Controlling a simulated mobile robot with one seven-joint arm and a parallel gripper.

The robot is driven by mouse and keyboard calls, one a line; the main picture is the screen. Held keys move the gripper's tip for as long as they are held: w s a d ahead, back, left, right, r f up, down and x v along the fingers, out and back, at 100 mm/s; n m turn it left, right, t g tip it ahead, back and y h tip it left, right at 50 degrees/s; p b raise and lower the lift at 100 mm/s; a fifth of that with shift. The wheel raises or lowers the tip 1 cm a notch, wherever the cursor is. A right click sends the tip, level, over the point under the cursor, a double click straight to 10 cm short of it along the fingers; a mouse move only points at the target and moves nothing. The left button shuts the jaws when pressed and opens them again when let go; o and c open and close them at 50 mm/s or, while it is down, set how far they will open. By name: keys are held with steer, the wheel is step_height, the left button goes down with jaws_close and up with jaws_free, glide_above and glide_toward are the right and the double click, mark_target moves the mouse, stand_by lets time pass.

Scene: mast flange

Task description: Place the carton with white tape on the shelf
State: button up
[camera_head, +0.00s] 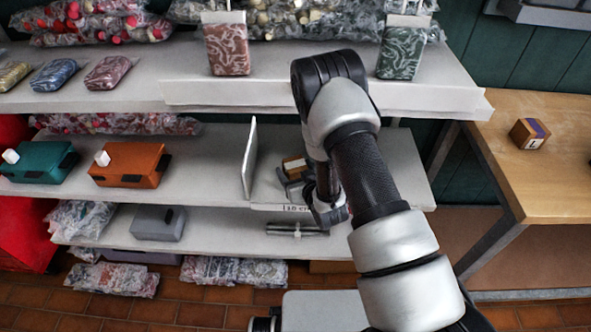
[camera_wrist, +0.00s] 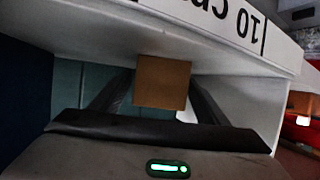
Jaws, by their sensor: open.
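A small brown carton (camera_head: 294,166) with a pale strip on it sits on the middle shelf (camera_head: 215,185), right of an upright white divider. The strip is small in the head view, and part of the carton is hidden by my gripper. My gripper (camera_head: 297,184) is at the front of this shelf compartment, close to the carton. In the wrist view, which is upside down, the plain brown face of the carton (camera_wrist: 162,82) shows between my two open fingers. It appears to rest on the shelf surface. I cannot tell whether a finger touches it.
The white divider (camera_head: 249,158) stands close left of the carton. The upper shelf (camera_head: 300,92) overhangs it. Orange (camera_head: 128,166) and teal (camera_head: 38,162) cases stand farther left. Another carton (camera_head: 529,134) with a purple strip sits on the wooden table (camera_head: 550,170) at right.

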steer(key=shift+r, duration=0.2)
steer(key=p+v, duration=0.1)
steer(key=v, duration=1)
steer(key=shift+s+d+r, duration=0.1)
steer(key=shift+s+d, duration=0.05)
steer(key=shift+s, duration=0.3)
